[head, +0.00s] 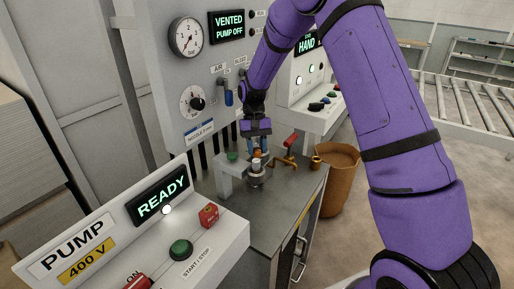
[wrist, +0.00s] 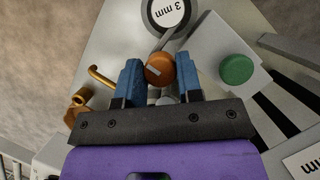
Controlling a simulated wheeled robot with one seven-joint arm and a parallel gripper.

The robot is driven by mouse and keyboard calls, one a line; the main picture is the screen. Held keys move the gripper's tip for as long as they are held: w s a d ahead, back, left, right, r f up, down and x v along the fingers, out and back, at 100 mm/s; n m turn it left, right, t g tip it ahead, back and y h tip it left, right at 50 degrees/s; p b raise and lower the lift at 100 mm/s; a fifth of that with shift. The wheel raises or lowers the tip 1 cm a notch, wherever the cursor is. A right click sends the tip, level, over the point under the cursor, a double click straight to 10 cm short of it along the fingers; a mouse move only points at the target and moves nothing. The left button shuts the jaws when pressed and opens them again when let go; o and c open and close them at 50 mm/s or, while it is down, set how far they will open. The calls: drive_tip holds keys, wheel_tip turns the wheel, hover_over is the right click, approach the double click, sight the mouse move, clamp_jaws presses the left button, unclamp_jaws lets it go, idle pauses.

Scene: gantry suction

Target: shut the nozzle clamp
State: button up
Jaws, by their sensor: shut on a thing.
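An orange round knob (wrist: 159,69) with a pale line on its top sits between the two blue fingers of my gripper (wrist: 160,76) in the wrist view. The fingers touch it from both sides. In the head view my gripper (head: 258,148) points down over the steel bench, and only a little of the orange knob (head: 258,154) shows. A grey block with a green button (wrist: 236,69) stands beside the knob; the button also shows in the head view (head: 232,156). I cannot tell from the pictures which part is the nozzle clamp or how far it is turned.
A disc marked 3 mm (wrist: 170,12) lies close by. A red-handled bronze lever (head: 288,146) and a small bronze part (head: 316,162) are on the right of the bench (head: 285,205). The pump box (head: 150,235) reading READY stands in front; a brown bin (head: 338,180) is beyond.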

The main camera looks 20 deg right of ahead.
drive_tip(key=o, duration=0.6)
drive_tip(key=shift+r, duration=0.1)
drive_tip(key=shift+v, duration=5.3)
